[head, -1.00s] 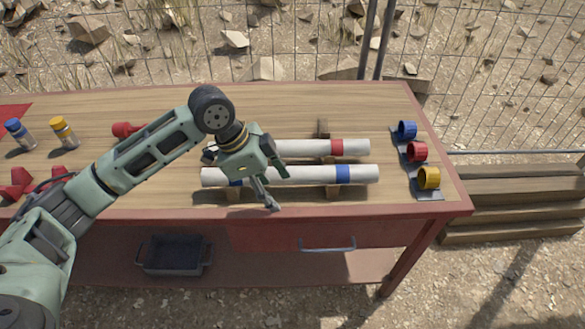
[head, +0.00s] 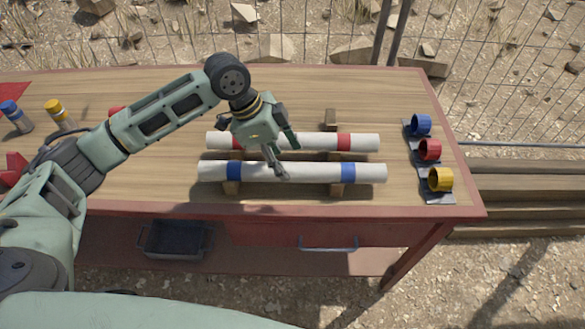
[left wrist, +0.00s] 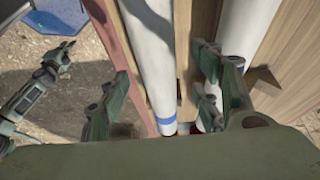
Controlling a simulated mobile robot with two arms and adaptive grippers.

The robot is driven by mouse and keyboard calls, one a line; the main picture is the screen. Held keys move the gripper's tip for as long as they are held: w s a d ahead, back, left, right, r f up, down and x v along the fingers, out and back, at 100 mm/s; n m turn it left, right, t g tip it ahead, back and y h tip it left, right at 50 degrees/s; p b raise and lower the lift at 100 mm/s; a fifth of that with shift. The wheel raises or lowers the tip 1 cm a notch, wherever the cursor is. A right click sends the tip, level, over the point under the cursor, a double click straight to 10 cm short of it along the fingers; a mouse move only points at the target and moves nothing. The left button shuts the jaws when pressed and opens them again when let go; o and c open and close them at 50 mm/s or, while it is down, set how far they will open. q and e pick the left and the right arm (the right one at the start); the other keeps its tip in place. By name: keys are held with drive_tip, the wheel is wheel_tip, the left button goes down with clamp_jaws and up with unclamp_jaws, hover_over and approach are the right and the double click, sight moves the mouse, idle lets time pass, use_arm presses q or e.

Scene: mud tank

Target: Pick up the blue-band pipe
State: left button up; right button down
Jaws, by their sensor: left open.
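The blue-band pipe (head: 310,173) is white with two blue bands and lies on wooden rests near the table's front edge. The red-band pipe (head: 310,142) lies behind it, parallel. My left gripper (head: 284,158) is open above the pipes, its fingers pointing down. In the left wrist view the blue-band pipe (left wrist: 152,50) runs between the open fingers (left wrist: 160,95), and one blue band shows low down. The red-band pipe (left wrist: 240,30) is beyond the right-hand finger. No contact with the pipe can be made out. My right gripper is not seen in the head view.
Blue (head: 421,125), red (head: 429,150) and yellow (head: 440,179) ring holders stand at the table's right end. Two capped bottles, blue (head: 16,117) and yellow (head: 59,115), stand at the left. A dark tray (head: 175,240) sits on the lower shelf. Wooden steps (head: 520,200) are at the right.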

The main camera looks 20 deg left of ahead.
sight(289, 167)
use_arm(q)
drive_tip(key=x, duration=0.3)
drive_tip(key=shift+s+d+f, duration=0.15)
drive_tip(key=shift+d+f, duration=0.15)
drive_tip(key=shift+d, duration=0.1)
drive_tip(key=shift+f+p, duration=0.25)
drive_tip(key=shift+p, duration=0.05)
drive_tip(key=shift+c, duration=1.2)
clamp_jaws()
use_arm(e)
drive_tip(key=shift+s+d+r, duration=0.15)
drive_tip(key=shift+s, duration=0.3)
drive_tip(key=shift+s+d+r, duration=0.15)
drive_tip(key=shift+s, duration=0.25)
